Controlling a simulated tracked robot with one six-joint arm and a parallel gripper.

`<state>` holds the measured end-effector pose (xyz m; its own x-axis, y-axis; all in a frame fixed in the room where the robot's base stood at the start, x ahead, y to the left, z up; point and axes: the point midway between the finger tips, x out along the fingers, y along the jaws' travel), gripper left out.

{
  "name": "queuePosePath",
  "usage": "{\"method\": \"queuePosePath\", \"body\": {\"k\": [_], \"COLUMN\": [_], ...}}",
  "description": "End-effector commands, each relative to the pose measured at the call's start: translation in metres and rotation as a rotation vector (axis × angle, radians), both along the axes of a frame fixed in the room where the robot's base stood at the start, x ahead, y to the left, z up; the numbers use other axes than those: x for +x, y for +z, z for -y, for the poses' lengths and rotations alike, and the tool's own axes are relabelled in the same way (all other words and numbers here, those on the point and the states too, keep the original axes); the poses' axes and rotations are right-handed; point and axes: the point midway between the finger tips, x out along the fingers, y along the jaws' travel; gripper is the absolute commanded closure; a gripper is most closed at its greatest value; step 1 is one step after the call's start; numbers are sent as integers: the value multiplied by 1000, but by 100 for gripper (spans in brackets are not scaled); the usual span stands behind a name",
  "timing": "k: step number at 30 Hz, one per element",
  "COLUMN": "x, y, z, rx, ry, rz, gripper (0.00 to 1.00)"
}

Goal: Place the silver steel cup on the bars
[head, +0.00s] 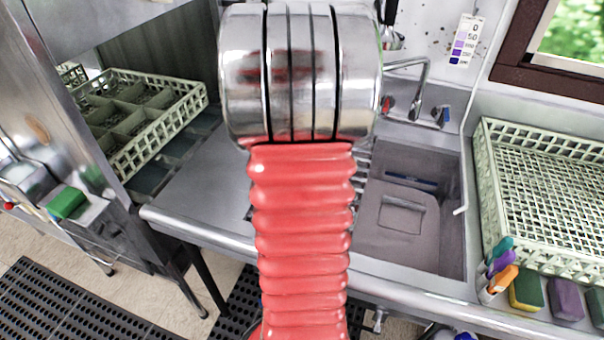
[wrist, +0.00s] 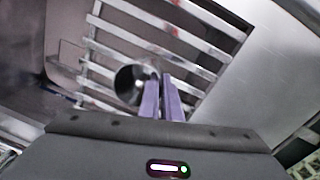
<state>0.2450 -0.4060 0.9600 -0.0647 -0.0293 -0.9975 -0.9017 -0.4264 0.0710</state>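The silver steel cup (wrist: 130,84) shows in the wrist view with its dark mouth turned toward the camera. My gripper (wrist: 161,80) has two purple fingers close together at the cup's right side. The left finger overlaps the mouth and the right one lies outside, so the fingers appear shut on the cup's wall. The metal bars (wrist: 130,38) lie behind the cup; whether it touches them I cannot tell. In the head view my arm hides the cup and gripper, and only slivers of the bars (head: 365,165) show beside the sink.
The sink basin (head: 400,245) is right of the bars, with a tap (head: 425,75) behind. A green crate (head: 545,195) stands at the right, with sponges (head: 526,291) and markers (head: 498,284) in front. Another divided crate (head: 150,150) is at the left. The steel counter (head: 195,190) is clear.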

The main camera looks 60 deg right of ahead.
Motion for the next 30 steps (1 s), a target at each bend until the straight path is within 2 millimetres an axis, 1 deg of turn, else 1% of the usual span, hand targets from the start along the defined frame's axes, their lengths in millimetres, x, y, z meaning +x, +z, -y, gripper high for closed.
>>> {"method": "queuePosePath", "body": {"k": [1,4,16,17,18,24,30], "x": [0,0,0,1,1,1,1], "y": [-8,-16,-20,-20,-20,-20,-20], "z": [-1,-1,0,0,0,-1,-1], "rx": [2,2,0,0,0,0,0], "ry": [1,1,1,1,1,2,2], "rz": [-2,-1,0,0,0,0,0], "gripper": [100,100,100,95,92,78,77]}}
